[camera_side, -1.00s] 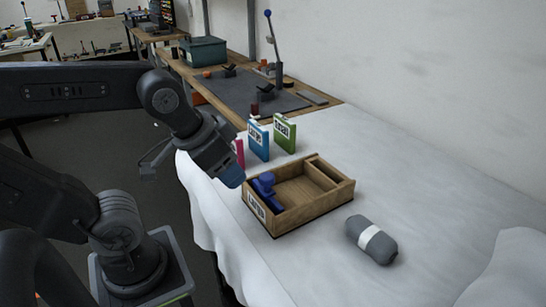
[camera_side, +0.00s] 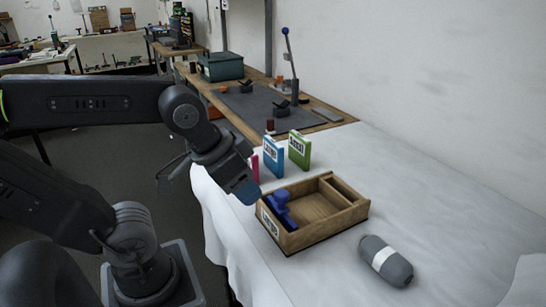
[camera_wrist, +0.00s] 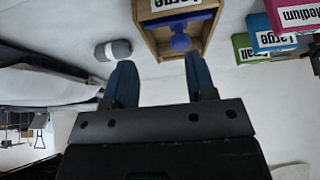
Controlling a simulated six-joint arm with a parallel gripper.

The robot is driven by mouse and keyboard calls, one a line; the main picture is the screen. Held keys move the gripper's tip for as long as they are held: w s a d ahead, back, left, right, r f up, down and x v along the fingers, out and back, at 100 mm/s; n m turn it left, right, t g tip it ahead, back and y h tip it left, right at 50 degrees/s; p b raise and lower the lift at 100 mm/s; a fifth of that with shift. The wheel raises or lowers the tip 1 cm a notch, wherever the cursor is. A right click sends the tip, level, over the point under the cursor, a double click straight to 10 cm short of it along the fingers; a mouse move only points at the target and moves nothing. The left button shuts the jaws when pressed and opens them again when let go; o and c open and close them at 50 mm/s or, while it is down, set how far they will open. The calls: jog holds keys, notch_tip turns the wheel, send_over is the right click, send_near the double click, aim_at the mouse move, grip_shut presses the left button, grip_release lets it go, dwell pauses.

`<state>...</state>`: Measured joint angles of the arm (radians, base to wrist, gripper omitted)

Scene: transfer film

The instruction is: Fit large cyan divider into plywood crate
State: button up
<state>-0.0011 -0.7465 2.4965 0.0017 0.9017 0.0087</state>
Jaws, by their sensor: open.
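The large cyan divider (camera_side: 273,158) stands upright on the white cloth behind the crate, between a pink divider (camera_side: 254,167) and a green one (camera_side: 299,150). In the wrist view its blue edge and "Large" label (camera_wrist: 271,40) show at upper right. The plywood crate (camera_side: 326,231) sits on the cloth with a "Large" label on its end and a narrow partitioned section along its right side. A dark blue handled object (camera_side: 280,208) lies in its left part. My gripper (camera_wrist: 158,65) is open and empty, held above and left of the crate, apart from the dividers.
A grey roll with a white band (camera_side: 386,261) lies on the cloth right of the crate. Behind the dividers is a wooden bench with a dark mat (camera_side: 250,105), a lever tool (camera_side: 291,70) and a green box (camera_side: 220,66). The cloth at right is mostly clear.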

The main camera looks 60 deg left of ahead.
jog(key=w+a+r+m+g+y, duration=0.2)
jog(key=w+a+r+m, duration=0.2)
jog(key=w+a+m, duration=0.5)
jog(key=m+g+y, duration=0.3)
jog(key=m+g, duration=0.1)
jog(key=m, duration=0.5)
send_near(274, 142)
jog(key=shift+h, duration=0.3)
jog(key=x, duration=1.2)
jog(key=shift+a+f, duration=0.1)
jog(key=shift+a, duration=0.4)
jog(key=shift+f, duration=0.15)
jog(key=shift+c, duration=0.2)
grip_shut()
